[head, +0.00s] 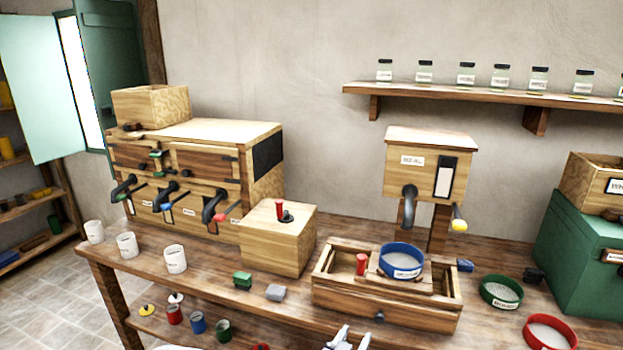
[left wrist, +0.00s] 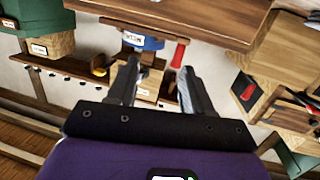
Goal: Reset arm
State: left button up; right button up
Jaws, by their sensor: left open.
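My left gripper (head: 347,340) shows only in part at the bottom edge of the head view, in front of the workbench. In the left wrist view its two fingers (left wrist: 160,78) are spread apart with nothing held between them. Beyond the fingers, that view shows the blue-rimmed sieve (left wrist: 142,41) and a red handle (left wrist: 180,53), apart from the fingertips as far as I can tell. In the head view the blue sieve (head: 402,261) sits on a wooden frame (head: 385,313). My right gripper is not in view.
The workbench (head: 215,275) carries a wooden machine with levers (head: 200,150), a wooden box (head: 275,243), white cups (head: 175,259), a meal hopper (head: 428,172), green (head: 501,292) and red (head: 550,333) sieves and a green chest (head: 580,245). Small coloured containers (head: 197,322) stand lower, at the front left.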

pick_arm(q)
jog(key=s+a+f+n+g+y, duration=0.1)
jog(key=s+a+f+g, duration=0.2)
jog(key=f, duration=0.4)
jog(key=s+a+f+n+g+y, duration=0.1)
jog(key=s+a+f+g, duration=0.15)
jog(key=a+f, duration=0.35)
jog(key=s+a+f+n+g+y, duration=0.1)
jog(key=s+a+f+n+g, duration=0.15)
jog(key=f, duration=0.55)
jog(key=s+a+f+n+g, duration=0.1)
jog(key=s+a+f+g, duration=0.2)
jog(key=s, duration=0.6)
jog(key=s+a+f+n+g+p, duration=0.1)
jog(key=s+a+f, duration=0.4)
jog(key=s, duration=0.5)
jog(key=shift+a+n+g+y, duration=0.3)
jog(key=shift+n+g, duration=0.35)
jog(key=shift+g, duration=0.45)
